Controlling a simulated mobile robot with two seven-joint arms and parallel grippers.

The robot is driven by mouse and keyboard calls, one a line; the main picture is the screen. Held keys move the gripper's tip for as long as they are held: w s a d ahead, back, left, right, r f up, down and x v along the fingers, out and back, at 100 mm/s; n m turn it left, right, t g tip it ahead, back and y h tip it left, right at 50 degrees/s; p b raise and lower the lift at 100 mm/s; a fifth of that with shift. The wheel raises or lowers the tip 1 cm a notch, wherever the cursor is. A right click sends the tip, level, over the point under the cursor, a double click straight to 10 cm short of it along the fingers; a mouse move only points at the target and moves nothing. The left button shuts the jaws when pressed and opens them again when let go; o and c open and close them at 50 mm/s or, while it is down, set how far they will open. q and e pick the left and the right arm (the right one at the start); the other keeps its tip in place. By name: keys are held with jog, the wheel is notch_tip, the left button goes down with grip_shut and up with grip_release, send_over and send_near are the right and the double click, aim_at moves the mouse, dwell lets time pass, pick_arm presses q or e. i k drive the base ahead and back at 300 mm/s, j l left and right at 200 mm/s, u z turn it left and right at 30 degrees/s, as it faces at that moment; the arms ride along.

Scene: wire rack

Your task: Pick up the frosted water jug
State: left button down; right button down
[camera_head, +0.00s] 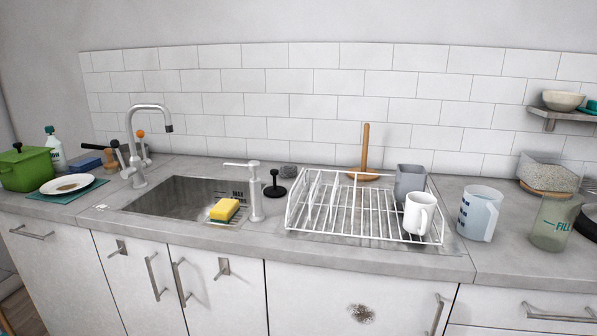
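A frosted, pale bluish-white water jug (480,215) stands upright on the counter, just right of the wire rack. It has dark marks on its left side and a handle on its right. A second, greenish see-through vessel (551,225) with the word "FILL" on it stands to the right of the jug, with a gap between them. Neither of my grippers shows in the head view.
The white wire rack (345,225) holds a white mug (419,213) and a grey cup (409,181) near the jug. A dark object (588,222) is cut off at the right edge. The counter (490,262) before the jug is clear.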

aim_at(480, 206)
jog(key=z, duration=1.45)
